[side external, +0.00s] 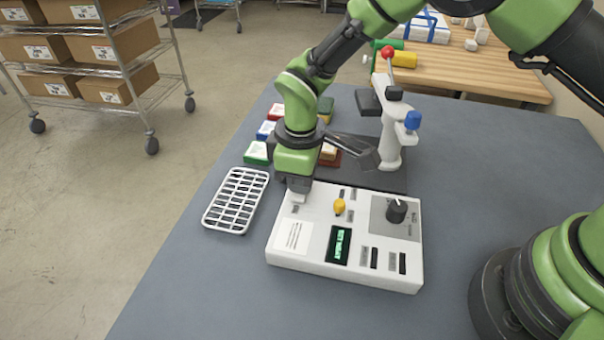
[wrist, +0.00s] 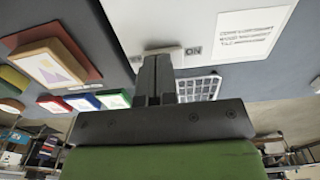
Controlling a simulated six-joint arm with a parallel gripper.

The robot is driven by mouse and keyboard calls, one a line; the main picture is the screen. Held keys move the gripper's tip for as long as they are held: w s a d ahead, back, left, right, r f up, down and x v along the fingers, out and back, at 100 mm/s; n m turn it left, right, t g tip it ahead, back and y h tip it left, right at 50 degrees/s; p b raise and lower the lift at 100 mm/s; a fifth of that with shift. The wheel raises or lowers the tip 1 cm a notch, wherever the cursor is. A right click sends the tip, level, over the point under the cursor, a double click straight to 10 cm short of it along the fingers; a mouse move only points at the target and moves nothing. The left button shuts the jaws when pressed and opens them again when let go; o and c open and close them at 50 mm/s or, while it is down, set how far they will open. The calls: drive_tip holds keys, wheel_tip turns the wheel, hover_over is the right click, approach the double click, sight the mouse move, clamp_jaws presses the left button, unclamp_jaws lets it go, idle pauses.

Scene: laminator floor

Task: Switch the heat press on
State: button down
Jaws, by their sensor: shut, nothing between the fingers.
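A white control box (side external: 319,218) lies on the grey table in the side view. It has a lit green display (side external: 339,244), a yellow knob (side external: 339,206), a black dial (side external: 396,211) and dark slots. A white press stand (side external: 391,148) with a red-balled lever rises behind it. My gripper (side external: 298,192) points down at the box's far left corner. In the wrist view my gripper (wrist: 157,62) is shut and empty, its tips over the white panel beside an "ON" label (wrist: 193,50).
A white slotted tray (side external: 236,200) lies left of the box. Several coloured blocks (side external: 257,152) sit behind my gripper. A wooden table (side external: 480,72) stands at the back, and a box-laden rack (side external: 120,65) at the left. The table's front is clear.

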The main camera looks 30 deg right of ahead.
sight(299, 198)
drive_tip(key=shift+s+a, duration=0.3)
drive_tip(key=shift+s, duration=0.1)
wheel_tip(299, 198, up, 14)
drive_tip(key=shift+s+a, duration=0.3)
drive_tip(key=shift+s, duration=0.05)
idle(0.5)
drive_tip(key=s+d+r+m+t+y, duration=0.2)
drive_tip(key=s+d+r+m+t, duration=0.2)
drive_tip(key=s+d+r+m, duration=0.65)
drive_tip(key=s+d+r+m+t, duration=0.1)
drive_tip(key=s+d+m+t, duration=0.1)
drive_tip(key=s+d, duration=0.3)
drive_tip(key=s+t, duration=0.1)
drive_tip(key=s, duration=0.2)
drive_tip(key=shift+d+r, duration=0.2)
drive_tip(key=shift+r, duration=0.2)
